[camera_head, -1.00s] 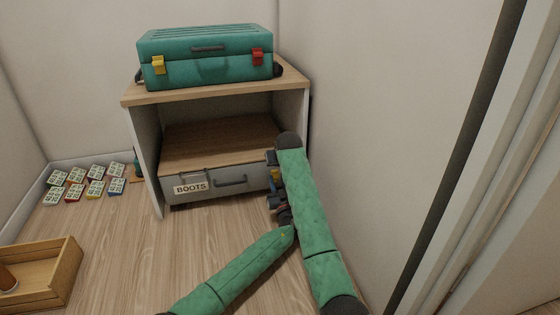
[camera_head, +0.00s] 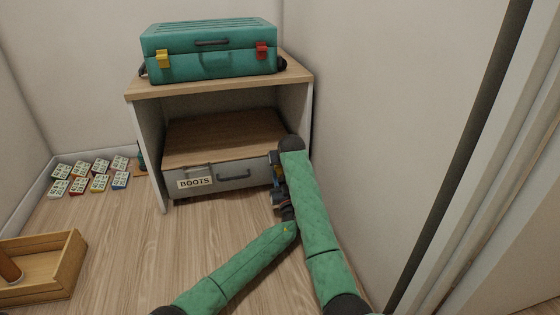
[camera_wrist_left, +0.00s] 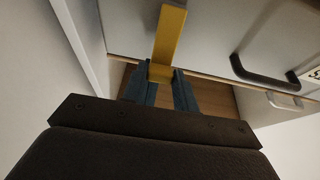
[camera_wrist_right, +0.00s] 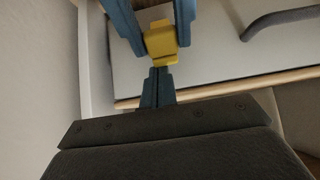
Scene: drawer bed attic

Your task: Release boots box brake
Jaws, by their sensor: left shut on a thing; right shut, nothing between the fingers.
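The boots box (camera_head: 215,174) is a grey drawer front with a BOOTS label (camera_head: 195,182) and a dark handle (camera_head: 234,177), low in the small cabinet. A yellow brake lever (camera_wrist_left: 171,30) stands at its end in the left wrist view. My left gripper (camera_wrist_left: 160,78) is shut on the yellow lever. It shows partly in the head view (camera_head: 279,192), at the drawer's right end. The yellow piece (camera_wrist_right: 161,42) also shows in the right wrist view, between my left gripper's blue fingers. My right gripper (camera_wrist_right: 157,75) is shut and empty, its tips close to the yellow piece.
A teal case (camera_head: 212,62) with yellow and red latches stands on the cabinet top (camera_head: 215,87). A wall (camera_head: 375,120) is close on the right. Several small tiles (camera_head: 99,182) and a wooden tray (camera_head: 40,275) lie at left. Floor before the drawer is clear.

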